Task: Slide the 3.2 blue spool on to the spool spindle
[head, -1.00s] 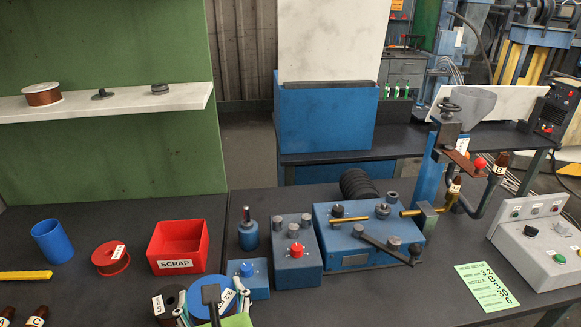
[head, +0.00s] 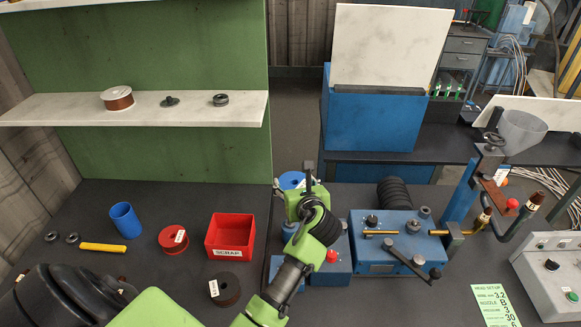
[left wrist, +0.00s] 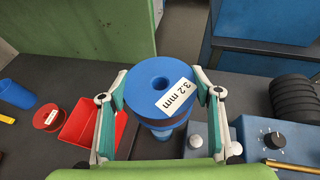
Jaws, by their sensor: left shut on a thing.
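The blue spool (left wrist: 160,88), labelled 3.2 mm, is between the two fingers of my left gripper (left wrist: 160,75), which is shut on it. In the left wrist view its top face and round centre hole show. In the head view the spool (head: 292,180) is partly hidden by my left gripper (head: 300,188). A blue upright piece, seemingly the spool spindle (left wrist: 162,133), shows below the spool. Its top is hidden, so I cannot tell whether the spool is around it or above it. My right gripper is not in view.
A red SCRAP bin (head: 230,237), a red spool (head: 173,240) and a dark spool (head: 225,290) stand left of my gripper. A blue control box (head: 395,245) stands to the right. A green wall with a white shelf (head: 60,110) rises behind.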

